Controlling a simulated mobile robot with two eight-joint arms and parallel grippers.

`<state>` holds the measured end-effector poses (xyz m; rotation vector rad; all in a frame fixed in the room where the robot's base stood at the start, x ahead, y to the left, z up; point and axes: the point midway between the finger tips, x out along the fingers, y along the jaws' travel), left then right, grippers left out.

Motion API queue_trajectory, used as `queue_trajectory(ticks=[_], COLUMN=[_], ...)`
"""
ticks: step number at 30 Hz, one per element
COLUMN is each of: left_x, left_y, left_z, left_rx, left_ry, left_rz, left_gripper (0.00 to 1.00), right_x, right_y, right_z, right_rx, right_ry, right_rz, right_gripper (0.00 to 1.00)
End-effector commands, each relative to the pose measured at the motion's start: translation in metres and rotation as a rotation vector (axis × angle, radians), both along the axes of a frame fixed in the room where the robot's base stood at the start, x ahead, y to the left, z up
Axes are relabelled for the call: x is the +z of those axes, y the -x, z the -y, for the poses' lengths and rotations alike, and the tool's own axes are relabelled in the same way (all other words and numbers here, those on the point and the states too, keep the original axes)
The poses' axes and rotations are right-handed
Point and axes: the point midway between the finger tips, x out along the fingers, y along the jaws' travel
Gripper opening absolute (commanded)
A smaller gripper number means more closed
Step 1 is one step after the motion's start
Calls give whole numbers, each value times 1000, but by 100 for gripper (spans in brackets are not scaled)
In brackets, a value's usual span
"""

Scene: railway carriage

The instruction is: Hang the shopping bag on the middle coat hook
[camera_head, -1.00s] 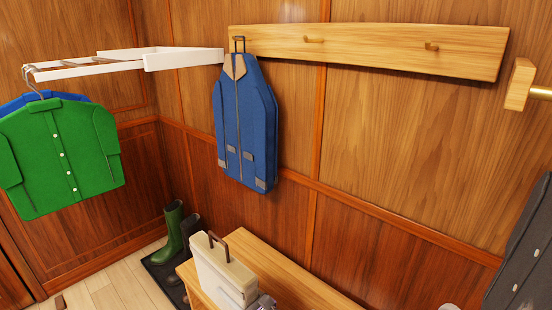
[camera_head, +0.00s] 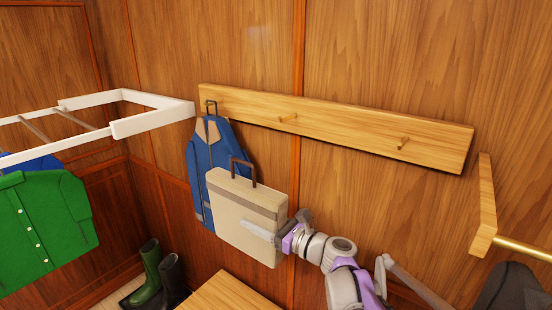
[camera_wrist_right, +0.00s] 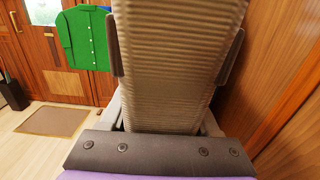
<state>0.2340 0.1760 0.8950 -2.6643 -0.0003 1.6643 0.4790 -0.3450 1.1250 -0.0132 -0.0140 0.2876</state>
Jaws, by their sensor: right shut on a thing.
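The shopping bag (camera_head: 235,205) is beige with a brown band and a stiff brown handle loop (camera_head: 243,163) on top. My right gripper (camera_head: 265,233) is shut on its lower right part and holds it upright in the air, in front of the blue jacket (camera_head: 203,165). The bag fills the middle of the right wrist view (camera_wrist_right: 178,70) between the fingers. My left gripper is not in view.
The jacket hangs at the rail's left end. A white rack (camera_head: 155,118) with a green shirt (camera_head: 40,228) is at left. A wooden bench (camera_head: 228,292) stands below, boots (camera_head: 160,275) beside it. A wooden bracket (camera_head: 485,205) is at right.

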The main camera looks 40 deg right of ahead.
Motion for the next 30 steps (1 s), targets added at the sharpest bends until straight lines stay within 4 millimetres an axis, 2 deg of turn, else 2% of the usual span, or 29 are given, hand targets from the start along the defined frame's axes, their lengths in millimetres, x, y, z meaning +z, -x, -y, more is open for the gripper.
queue_trajectory(ticks=[1,3,6,9,14,30], left_x=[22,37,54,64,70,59], left_y=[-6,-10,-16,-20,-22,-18], left_z=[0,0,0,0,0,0], left_rx=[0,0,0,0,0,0], left_ry=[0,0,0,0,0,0], left_rz=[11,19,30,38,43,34], left_gripper=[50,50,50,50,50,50], right_x=[34,61,91,110,122,117], right_y=[5,11,19,24,28,21], right_z=[9,16,24,28,32,57], right_rx=[-7,-7,-7,-7,-6,-7], right_ry=[-1,-4,-7,-10,-12,-12], right_rz=[3,-2,-6,-10,-13,-15], right_gripper=[0,0,0,0,0,0])
